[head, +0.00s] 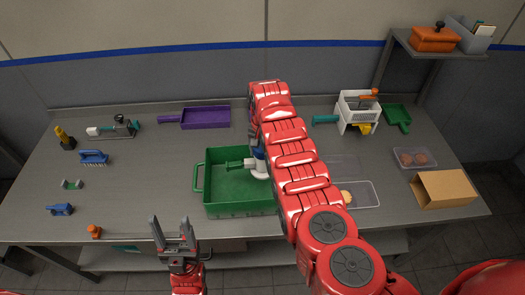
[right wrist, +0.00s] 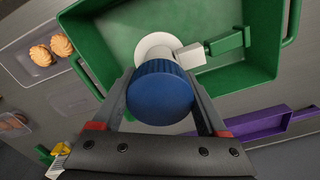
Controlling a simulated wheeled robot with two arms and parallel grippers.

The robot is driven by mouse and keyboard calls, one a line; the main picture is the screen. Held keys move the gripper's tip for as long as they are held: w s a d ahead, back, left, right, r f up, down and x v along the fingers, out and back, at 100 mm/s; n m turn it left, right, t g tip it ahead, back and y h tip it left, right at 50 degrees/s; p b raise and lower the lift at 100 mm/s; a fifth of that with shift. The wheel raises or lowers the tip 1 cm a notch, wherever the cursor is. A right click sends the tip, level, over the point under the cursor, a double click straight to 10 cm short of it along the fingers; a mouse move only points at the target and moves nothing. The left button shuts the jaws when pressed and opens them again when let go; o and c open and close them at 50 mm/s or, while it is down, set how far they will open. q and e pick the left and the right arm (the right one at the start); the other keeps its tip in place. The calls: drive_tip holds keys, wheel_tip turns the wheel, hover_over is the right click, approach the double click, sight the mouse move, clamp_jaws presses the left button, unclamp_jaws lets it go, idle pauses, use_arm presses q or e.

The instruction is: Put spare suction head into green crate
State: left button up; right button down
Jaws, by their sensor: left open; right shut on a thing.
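The green crate (head: 240,209) stands in the middle of the table, and its wall and floor also show in the right wrist view (right wrist: 78,42). My right gripper (right wrist: 160,88) is shut on a ribbed blue cap with a white round disc beyond it, which I take for the suction head (right wrist: 160,95). In the head view the suction head (head: 259,155) shows at the crate's right side, partly hidden by my right arm. It is over the crate; I cannot tell if it touches the floor. My left gripper (head: 172,230) is open and empty at the table's front edge.
A green-handled piece with a white end (head: 234,164) is in the crate beside the suction head. A purple tray (head: 205,118) lies behind. A white basket (head: 357,112) and cardboard box (head: 443,189) stand right. Small tools, including a blue brush (head: 93,157), lie left.

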sight(263, 171)
drive_tip(key=shift+f+b, duration=3.2)
drive_tip(key=shift+f, duration=1.05)
drive_tip(key=shift+f+b, duration=0.9)
drive_tip(key=shift+f, duration=0.05)
unclamp_jaws()
wheel_tip(263, 171, up, 6)
drive_tip(key=p, duration=0.4)
drive_tip(key=shift+f+p, duration=0.15)
drive_tip(key=shift+p, duration=0.25)
wheel_tip(263, 171, up, 2)
drive_tip(key=shift+r+p, duration=0.1)
drive_tip(key=shift+p, duration=0.6)
drive_tip(key=shift+r+p, duration=0.4)
drive_tip(key=shift+r, duration=0.65)
